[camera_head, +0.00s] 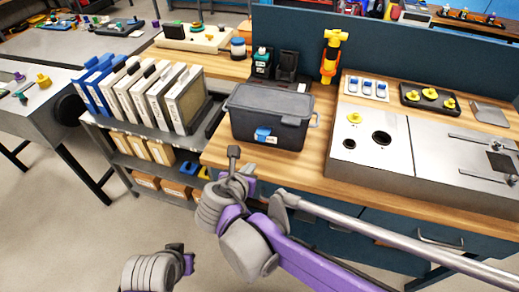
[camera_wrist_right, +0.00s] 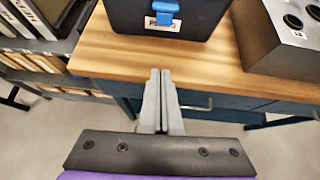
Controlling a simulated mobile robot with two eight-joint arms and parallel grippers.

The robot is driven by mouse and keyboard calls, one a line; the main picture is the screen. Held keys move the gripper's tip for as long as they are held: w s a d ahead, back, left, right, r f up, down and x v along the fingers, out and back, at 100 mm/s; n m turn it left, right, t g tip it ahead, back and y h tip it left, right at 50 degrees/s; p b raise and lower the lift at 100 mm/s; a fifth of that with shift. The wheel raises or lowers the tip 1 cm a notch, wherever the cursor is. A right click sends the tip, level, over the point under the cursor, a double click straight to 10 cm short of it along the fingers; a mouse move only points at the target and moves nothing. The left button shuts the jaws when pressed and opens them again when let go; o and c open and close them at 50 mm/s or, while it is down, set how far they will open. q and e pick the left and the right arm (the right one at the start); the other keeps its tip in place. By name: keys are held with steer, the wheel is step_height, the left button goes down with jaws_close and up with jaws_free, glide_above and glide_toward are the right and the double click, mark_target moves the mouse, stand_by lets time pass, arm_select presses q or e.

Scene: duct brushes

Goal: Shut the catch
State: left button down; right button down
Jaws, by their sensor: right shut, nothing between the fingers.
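The dark grey case (camera_head: 270,112) stands on the wooden bench top with its lid down. Its blue catch (camera_head: 263,134) is on the front face, above a small pale plate. The catch also shows at the top of the right wrist view (camera_wrist_right: 165,12); I cannot tell whether it is fastened. My right gripper (camera_head: 234,152) is shut and empty, in front of and to the left of the catch, apart from it. In the right wrist view its fingers (camera_wrist_right: 160,75) point towards the case. My left gripper (camera_head: 177,248) is low at the bottom; its fingers are unclear.
Behind are a dark bottle (camera_head: 261,63) and a yellow-orange tool (camera_head: 331,55). The bench's front edge is bare before the case.

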mark_target(263, 134)
steer(key=shift+w, duration=0.15)
steer(key=x, duration=1)
steer(key=shift+d+b, duration=0.15)
steer(key=shift+b, duration=0.2)
steer(key=r, duration=0.2)
steer(key=shift+w+r+p, duration=0.25)
steer(key=shift+r+p, duration=0.15)
arm_select(q)
steer(key=shift+r, duration=0.2)
arm_select(e)
steer(key=shift+w+d+r, duration=0.1)
steer(key=shift+r, duration=0.4)
steer(key=shift+r, duration=0.1)
steer(key=shift+r, duration=0.1)
steer(key=shift+g+p, duration=0.35)
steer(key=shift+g, duration=0.05)
arm_select(q)
steer(key=shift+w+d+r, duration=0.1)
steer(key=shift+d+r, duration=0.3)
steer(key=shift+d, duration=0.15)
arm_select(e)
steer(key=shift+r, duration=0.15)
steer(key=shift+r, duration=0.1)
